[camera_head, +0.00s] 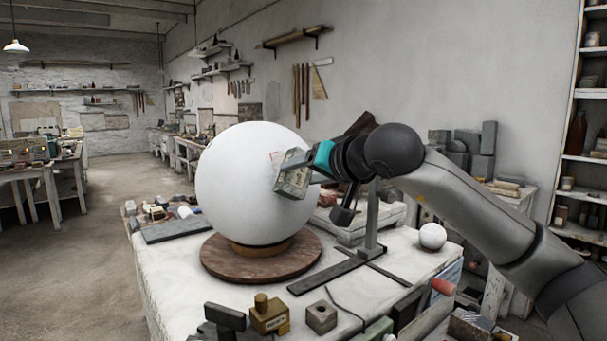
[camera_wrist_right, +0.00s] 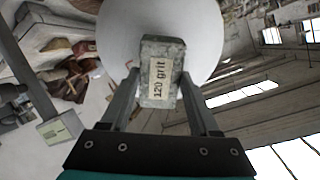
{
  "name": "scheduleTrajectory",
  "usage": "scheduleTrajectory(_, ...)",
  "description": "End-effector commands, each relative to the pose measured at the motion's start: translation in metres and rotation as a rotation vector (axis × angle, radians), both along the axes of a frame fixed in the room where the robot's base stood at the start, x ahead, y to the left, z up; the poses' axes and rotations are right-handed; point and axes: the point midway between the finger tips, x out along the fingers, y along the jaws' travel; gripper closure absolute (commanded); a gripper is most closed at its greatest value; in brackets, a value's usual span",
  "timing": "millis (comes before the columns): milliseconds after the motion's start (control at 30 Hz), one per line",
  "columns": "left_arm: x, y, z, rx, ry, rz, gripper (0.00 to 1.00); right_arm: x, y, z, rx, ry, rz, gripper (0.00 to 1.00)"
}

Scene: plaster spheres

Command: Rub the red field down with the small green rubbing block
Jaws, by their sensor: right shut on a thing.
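A large white plaster sphere (camera_head: 240,190) stands on a round brown wooden base (camera_head: 225,262) on the workbench. My right gripper (camera_head: 298,172) is shut on a small grey-green rubbing block (camera_head: 292,180) at the sphere's right side. The block (camera_wrist_right: 161,88) also shows between the fingers in the right wrist view, with a label reading "120 grit". It is at or very near the sphere's surface; I cannot tell if it touches. My left gripper is not in view.
A small white ball (camera_head: 432,236) lies at the bench's right. A dark metal stand (camera_head: 372,225) rises right of the sphere, under my arm.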

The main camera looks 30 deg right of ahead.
Motion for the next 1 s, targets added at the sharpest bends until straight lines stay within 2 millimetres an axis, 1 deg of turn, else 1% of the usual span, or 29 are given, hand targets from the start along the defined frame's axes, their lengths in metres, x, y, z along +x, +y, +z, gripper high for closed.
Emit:
scheduleTrajectory(267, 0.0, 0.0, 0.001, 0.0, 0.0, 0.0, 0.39, 0.002, 0.0, 0.001, 0.0, -0.004, 0.0, 1.0)
scheduleTrajectory(800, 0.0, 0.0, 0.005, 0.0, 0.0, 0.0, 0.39, 0.012, 0.0, -0.002, 0.001, -0.004, -0.001, 1.0)
scheduleTrajectory(1000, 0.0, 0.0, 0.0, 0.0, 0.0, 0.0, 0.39, 0.011, 0.002, -0.006, -0.001, -0.005, 0.001, 1.0)
